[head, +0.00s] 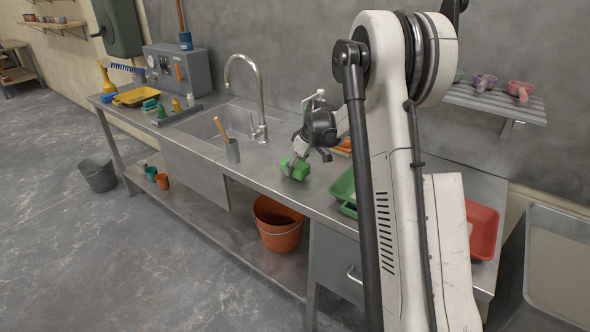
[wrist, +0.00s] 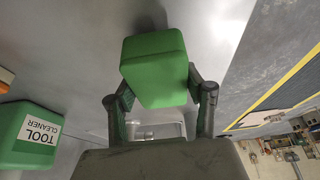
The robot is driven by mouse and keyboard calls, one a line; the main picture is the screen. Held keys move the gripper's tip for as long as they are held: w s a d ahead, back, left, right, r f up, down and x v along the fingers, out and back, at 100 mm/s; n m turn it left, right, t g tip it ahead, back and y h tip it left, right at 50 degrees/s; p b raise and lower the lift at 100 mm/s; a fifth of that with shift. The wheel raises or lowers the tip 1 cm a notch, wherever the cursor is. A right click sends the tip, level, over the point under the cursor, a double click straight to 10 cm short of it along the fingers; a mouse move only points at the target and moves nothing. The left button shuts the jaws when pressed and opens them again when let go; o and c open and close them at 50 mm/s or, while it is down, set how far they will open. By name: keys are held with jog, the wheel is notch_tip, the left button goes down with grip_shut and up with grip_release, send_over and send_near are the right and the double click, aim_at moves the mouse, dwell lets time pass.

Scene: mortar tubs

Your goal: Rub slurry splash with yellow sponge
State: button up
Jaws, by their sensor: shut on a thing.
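My gripper (head: 294,159) is over the front part of the steel counter, right of the sink. It is shut on a green block (head: 298,170), which looks like a sponge. In the wrist view the green block (wrist: 155,68) sits between the two fingers of my gripper (wrist: 161,92). In the head view the block is at or just above the counter; I cannot tell if it touches. I cannot pick out a yellow sponge for certain; small yellow items stand left of the sink. No slurry splash shows clearly.
A green container labelled TOOL CLEANER (wrist: 30,137) is beside my gripper in the wrist view. A green tray (head: 343,188) and a red tray (head: 483,230) lie to the right. The sink (head: 218,125), faucet (head: 262,95) and yellow tray (head: 136,96) are to the left.

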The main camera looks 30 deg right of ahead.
jog(key=shift+a+r, duration=0.2)
jog(key=shift+r, duration=0.6)
jog(key=shift+w+r+p, duration=0.1)
jog(key=shift+r+p, duration=1.1)
jog(key=shift+r, duration=1.35)
